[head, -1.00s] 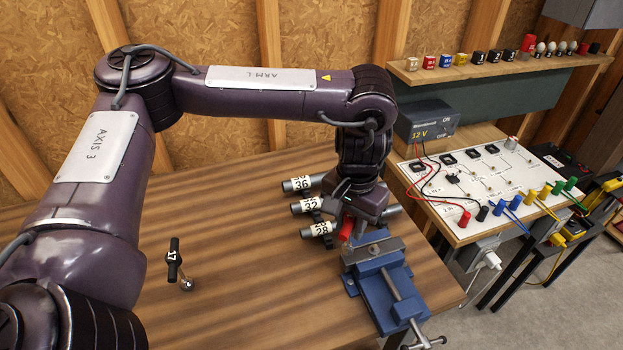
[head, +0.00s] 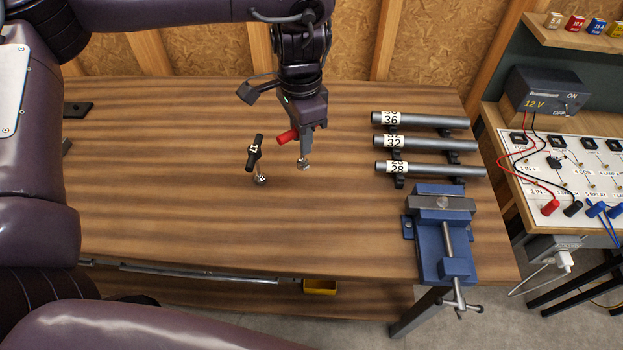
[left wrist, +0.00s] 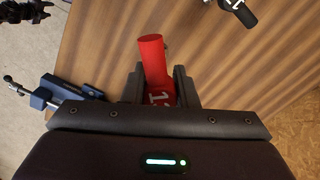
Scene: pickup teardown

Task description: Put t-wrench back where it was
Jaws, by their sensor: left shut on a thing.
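My left gripper (head: 306,142) points down over the wooden bench and is shut on a red T-wrench (head: 287,136). In the left wrist view the red handle (left wrist: 153,62) lies between the fingers, with a partly hidden white number on it. Its metal lower end (head: 303,164) shows beneath the gripper, at or close to the bench top; I cannot tell if it touches. A black T-wrench (head: 254,153) marked 17 stands just left of it, and its handle also shows at the top of the left wrist view (left wrist: 238,10). My right gripper is not identifiable.
Several grey tubes lie on dark holders to the right, marked 36 (head: 430,121), 32 (head: 430,144) and 28 (head: 435,169). A blue vise (head: 442,240) sits at the bench's front right. A 12 V supply (head: 543,95) stands further right. The bench's middle left is clear.

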